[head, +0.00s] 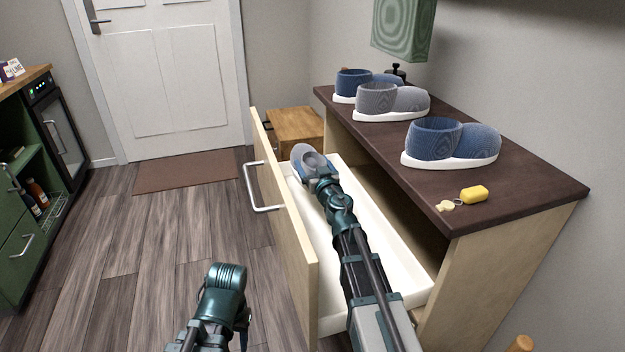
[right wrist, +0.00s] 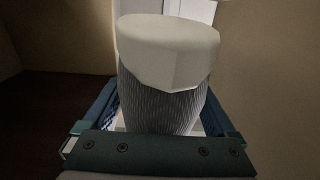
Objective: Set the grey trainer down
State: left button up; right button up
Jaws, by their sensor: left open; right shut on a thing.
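The grey trainer (head: 302,154) is at the far end of the open drawer (head: 408,262), inside its white walls, partly covered by my right gripper (head: 312,168). My right gripper is shut on it. In the right wrist view the trainer (right wrist: 165,105) shows ribbed grey fabric between the jaws, with its white sole at the upper end. I cannot tell whether it touches the drawer floor. My left gripper (head: 225,285) is low at the bottom, left of the drawer, away from the trainer; its fingers are hardly visible.
On the dark cabinet top (head: 540,190) stand a near blue shoe (head: 450,143), a grey shoe (head: 392,101) and a far blue shoe (head: 352,84). A yellow item (head: 474,195) lies near the front edge. The drawer front (head: 283,225) with its handle juts over open floor.

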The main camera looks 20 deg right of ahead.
aim_at(309, 167)
jog(key=shift+f+b, duration=1.6)
jog(key=shift+f, duration=0.2)
jog(key=shift+f+b, duration=0.65)
jog(key=o, duration=1.4)
jog(key=shift+r, duration=0.1)
jog(key=shift+r+p, duration=0.8)
jog(key=shift+p, duration=0.05)
jog(key=s, duration=1.2)
jog(key=shift+d+f, duration=0.2)
